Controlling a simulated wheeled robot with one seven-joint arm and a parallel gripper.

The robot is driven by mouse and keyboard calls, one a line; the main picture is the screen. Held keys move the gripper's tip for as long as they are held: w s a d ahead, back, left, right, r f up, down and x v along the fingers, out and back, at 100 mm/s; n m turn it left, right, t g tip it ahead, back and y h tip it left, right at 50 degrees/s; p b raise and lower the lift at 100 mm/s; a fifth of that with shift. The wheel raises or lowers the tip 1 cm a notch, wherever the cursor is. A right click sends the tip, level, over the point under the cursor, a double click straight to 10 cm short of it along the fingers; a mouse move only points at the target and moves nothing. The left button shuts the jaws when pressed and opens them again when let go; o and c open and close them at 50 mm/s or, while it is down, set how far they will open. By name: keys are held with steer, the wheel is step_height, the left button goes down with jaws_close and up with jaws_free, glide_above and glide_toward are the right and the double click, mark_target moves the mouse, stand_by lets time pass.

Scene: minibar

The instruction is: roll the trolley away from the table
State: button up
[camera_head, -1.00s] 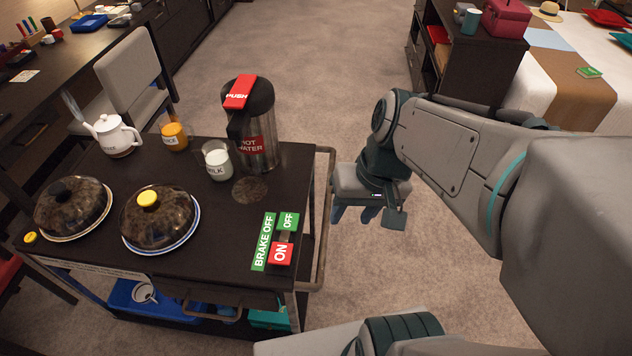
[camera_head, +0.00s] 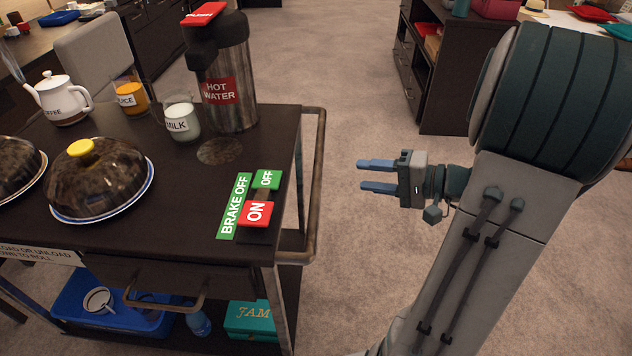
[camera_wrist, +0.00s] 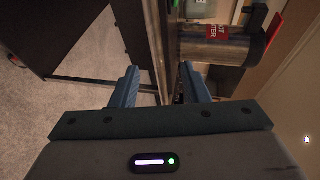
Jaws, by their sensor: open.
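The dark trolley (camera_head: 190,225) stands at the left in the head view. A tubular metal handle (camera_head: 312,190) runs along its right end. On its top a brake label reads "BRAKE OFF" (camera_head: 233,207), beside a green OFF plate (camera_head: 266,180) and a red ON plate (camera_head: 257,213). My gripper (camera_head: 377,175) is open and empty, right of the handle and apart from it, its blue fingers pointing left at the trolley. In the wrist view my gripper (camera_wrist: 165,88) faces the trolley's edge, and the hot water flask (camera_wrist: 215,45) shows beyond.
On the trolley stand the hot water flask (camera_head: 225,80), milk jug (camera_head: 181,120), juice jug (camera_head: 131,95), coffee pot (camera_head: 62,98) and a domed plate (camera_head: 95,180). A blue tray (camera_head: 70,305) sits below. A chair (camera_head: 95,55) stands behind. Carpet at the right is clear; a dark shelf stands beyond.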

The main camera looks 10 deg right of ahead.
mark_target(317, 166)
steer(key=shift+t, duration=0.5)
steer(key=x, duration=0.4)
steer(key=b+x, duration=0.1)
steer(key=x, duration=0.3)
steer(key=w+d+f+b+x, duration=0.1)
steer(key=x, duration=0.4)
steer(key=shift+f, duration=0.1)
jaws_close()
